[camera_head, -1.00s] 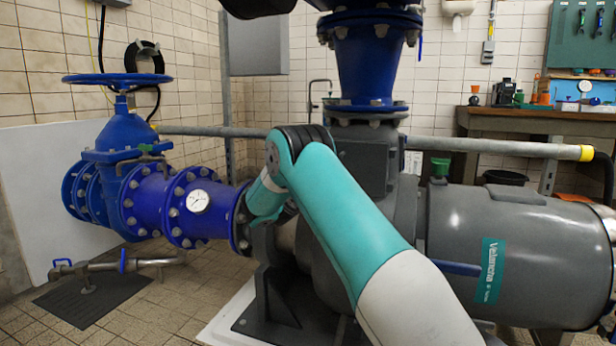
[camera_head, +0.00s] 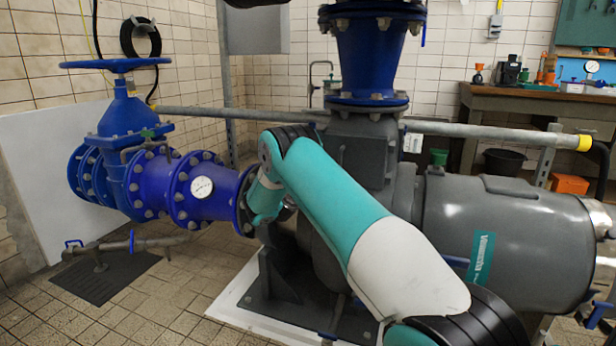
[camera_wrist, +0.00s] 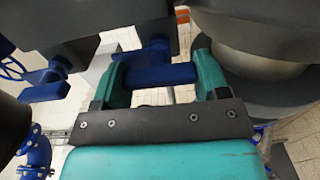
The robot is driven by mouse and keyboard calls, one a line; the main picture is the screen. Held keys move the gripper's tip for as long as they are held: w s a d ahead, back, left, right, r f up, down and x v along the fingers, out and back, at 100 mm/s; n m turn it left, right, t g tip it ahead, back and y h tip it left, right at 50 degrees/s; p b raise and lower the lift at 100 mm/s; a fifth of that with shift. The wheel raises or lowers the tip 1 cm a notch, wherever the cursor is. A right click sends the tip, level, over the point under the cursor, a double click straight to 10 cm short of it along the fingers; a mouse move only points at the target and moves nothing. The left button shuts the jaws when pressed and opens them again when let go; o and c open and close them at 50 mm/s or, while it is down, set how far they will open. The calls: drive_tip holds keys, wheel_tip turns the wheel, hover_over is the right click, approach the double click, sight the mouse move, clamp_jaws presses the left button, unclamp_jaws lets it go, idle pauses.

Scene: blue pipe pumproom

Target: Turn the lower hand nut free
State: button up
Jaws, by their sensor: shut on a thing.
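In the wrist view, my gripper (camera_wrist: 162,70) has one teal finger on each side of a blue hand nut (camera_wrist: 165,76). The fingers are closed against its ends, and its blue bar lies across the gap between them. I cannot tell from the picture whether this is the lower nut. Another blue part (camera_wrist: 48,82) sticks out to the left, apart from my fingers. In the head view, my teal forearm reaches down beside the pump's inlet flange (camera_head: 242,200), and the nut is hidden behind my arm.
The grey pump motor (camera_head: 520,235) stands to the right, with a pale pipe rail (camera_head: 480,131) behind it. The blue valve (camera_head: 122,118) with a handwheel (camera_head: 115,64) and a gauge (camera_head: 202,187) are at left. The tiled floor (camera_head: 160,290) is open at front left.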

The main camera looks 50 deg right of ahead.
drive_tip(key=shift+w+a, duration=0.15)
idle(0.3)
drive_tip(key=o, duration=0.9)
drive_tip(key=shift+o, duration=0.2)
drive_tip(key=b+v, duration=0.8)
drive_tip(key=v, duration=0.9)
drive_tip(key=shift+s, duration=0.25)
drive_tip(key=shift+a, duration=0.1)
